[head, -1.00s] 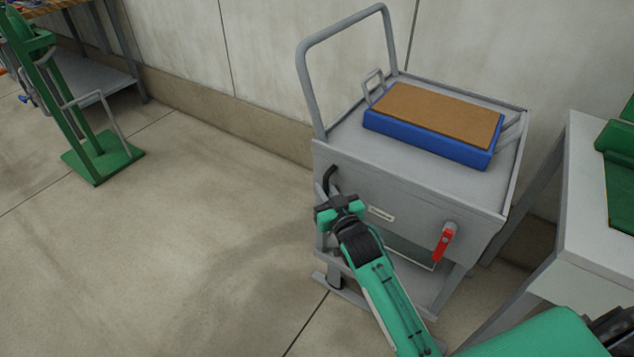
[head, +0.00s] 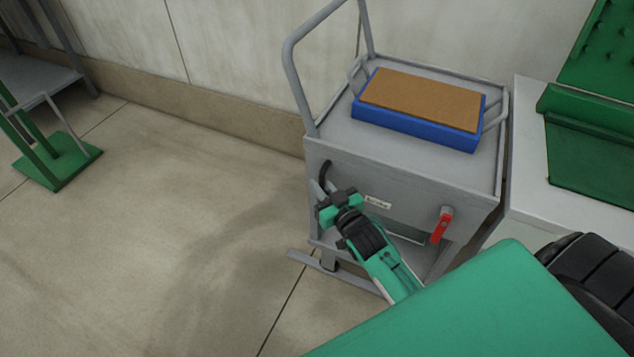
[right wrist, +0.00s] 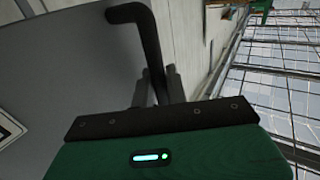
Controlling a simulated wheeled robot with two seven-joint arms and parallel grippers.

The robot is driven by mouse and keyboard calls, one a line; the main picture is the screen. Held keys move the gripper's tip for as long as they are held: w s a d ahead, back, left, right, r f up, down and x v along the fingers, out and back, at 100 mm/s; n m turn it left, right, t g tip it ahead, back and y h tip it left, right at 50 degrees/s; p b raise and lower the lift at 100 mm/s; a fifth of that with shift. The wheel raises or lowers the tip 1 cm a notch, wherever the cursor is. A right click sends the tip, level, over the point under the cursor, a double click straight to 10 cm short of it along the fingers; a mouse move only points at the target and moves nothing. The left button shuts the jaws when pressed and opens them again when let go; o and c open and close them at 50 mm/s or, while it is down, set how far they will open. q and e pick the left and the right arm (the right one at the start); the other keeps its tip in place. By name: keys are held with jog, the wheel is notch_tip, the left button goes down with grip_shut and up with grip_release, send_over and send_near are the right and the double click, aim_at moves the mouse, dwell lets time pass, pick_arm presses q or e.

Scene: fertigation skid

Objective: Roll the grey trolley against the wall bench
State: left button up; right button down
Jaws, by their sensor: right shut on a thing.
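The grey trolley (head: 405,190) stands upright near the wall, with a tall tube push bar (head: 293,75) at its left end. My right gripper (head: 328,200) is shut on the black handle (head: 325,172) on the trolley's front left. In the right wrist view the fingers (right wrist: 158,88) meet at the lower end of that handle (right wrist: 148,35). A grey-white bench (head: 525,205) stands close to the trolley's right side; whether they touch I cannot tell. Another bench with a grey shelf (head: 45,78) stands against the wall at far left. My left gripper is out of view.
A blue tray with a brown top (head: 415,130) sits on the trolley. A red lever (head: 441,226) sticks out of its front. A green stand (head: 57,160) is at the left. The floor between the stand and the trolley is clear. My green arm covers the lower right.

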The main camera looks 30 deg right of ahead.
jog(key=shift+s+d+f, duration=0.1)
jog(key=shift+f, duration=0.1)
jog(key=c, duration=1.8)
grip_release()
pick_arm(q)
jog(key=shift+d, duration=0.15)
pick_arm(e)
jog(key=shift+o, duration=0.2)
jog(key=shift+s+d+r, duration=0.1)
jog(key=shift+r, duration=0.05)
